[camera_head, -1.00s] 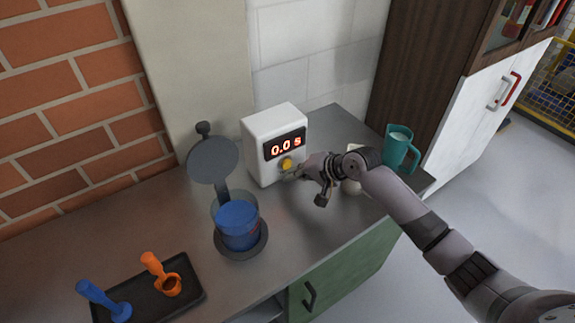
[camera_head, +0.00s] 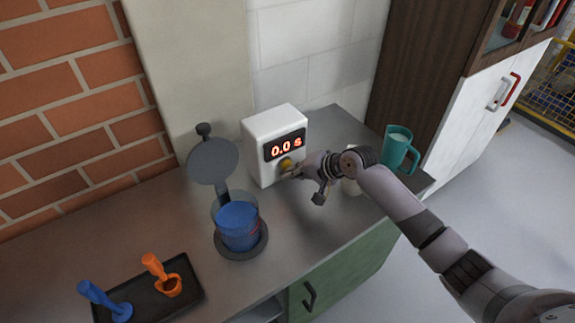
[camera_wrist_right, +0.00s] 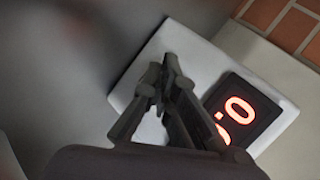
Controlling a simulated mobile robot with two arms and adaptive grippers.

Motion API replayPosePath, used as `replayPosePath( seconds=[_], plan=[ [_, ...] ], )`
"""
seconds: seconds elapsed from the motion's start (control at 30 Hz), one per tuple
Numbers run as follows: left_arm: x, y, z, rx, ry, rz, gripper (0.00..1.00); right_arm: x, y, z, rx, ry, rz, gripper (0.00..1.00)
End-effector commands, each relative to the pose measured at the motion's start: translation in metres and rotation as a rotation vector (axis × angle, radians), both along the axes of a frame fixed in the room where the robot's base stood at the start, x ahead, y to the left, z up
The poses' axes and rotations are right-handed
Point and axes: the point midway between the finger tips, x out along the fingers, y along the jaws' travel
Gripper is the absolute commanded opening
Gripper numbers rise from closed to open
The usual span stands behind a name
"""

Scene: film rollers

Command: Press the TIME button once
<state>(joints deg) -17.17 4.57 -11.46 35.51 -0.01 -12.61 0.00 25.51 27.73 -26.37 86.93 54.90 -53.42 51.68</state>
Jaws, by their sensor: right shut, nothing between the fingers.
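The white timer box (camera_head: 262,128) stands upright on the counter in the head view. Its display (camera_head: 284,145) reads 0.0 s in red digits. A yellow round button (camera_head: 285,163) sits on the front face below the display. My right gripper (camera_head: 293,172) is shut and empty, its fingertips right at the button's lower right edge; I cannot tell whether they touch. In the right wrist view the shut fingers (camera_wrist_right: 170,75) point at the white box face beside the display (camera_wrist_right: 243,110), and the button is hidden. My left gripper is not in view.
A blender-like jar with blue contents (camera_head: 238,225) stands left of the box, with a round grey lid (camera_head: 213,161) behind it. A black tray (camera_head: 190,291) holds a blue and an orange scoop. A teal mug (camera_head: 397,150) stands at the right. A pale object is partly hidden behind my arm.

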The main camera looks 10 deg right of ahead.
Motion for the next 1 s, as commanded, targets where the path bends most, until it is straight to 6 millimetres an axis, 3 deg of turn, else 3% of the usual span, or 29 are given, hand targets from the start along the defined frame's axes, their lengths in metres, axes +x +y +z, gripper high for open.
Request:
replayPosePath(
  seconds=[1.0],
  plan=[
    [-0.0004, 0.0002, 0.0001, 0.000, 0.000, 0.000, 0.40, 0.0075, 0.0024, -0.0006, 0.000, 0.001, -0.001, 0.00]
  ],
)
